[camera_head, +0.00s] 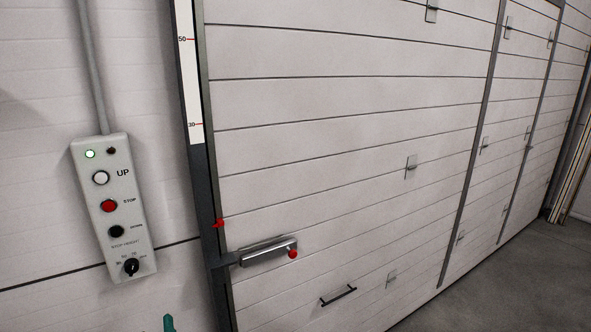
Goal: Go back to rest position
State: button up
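A small teal tip (168,323) pokes up at the bottom edge, left of the dark door post. It may be part of my arm or gripper, but too little shows to be sure. No pair of fingers can be made out, so I cannot see whether my gripper is open or shut or holds anything. The rest of my arm is out of the picture.
A grey control box (114,207) with UP and STOP buttons, a lower black button, a knob and a lit green lamp hangs at left. A white panelled door (340,140) has a latch (268,251) with a red knob and a black handle (338,296). Grey floor (500,285) is clear at right.

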jog(key=s+d+f+m+h, duration=0.2)
jog(key=s+d+f+m, duration=0.1)
jog(key=s+d+f, duration=0.5)
jog(key=s+d+f+m+h, duration=0.2)
jog(key=s+d+f, duration=0.4)
jog(key=d+f, duration=0.3)
jog(key=s+d+m+h, duration=0.2)
jog(key=s+d+m, duration=0.1)
jog(key=s+d, duration=0.5)
jog(key=s+d+r+m+h, duration=0.1)
jog(key=s+d+m+h, duration=0.1)
jog(key=s+d, duration=0.6)
jog(key=s+m, duration=0.1)
jog(key=s, duration=0.5)
jog(key=shift+s+r+g, duration=0.25)
jog(key=shift+s+g, duration=0.05)
jog(key=shift+s, duration=0.05)
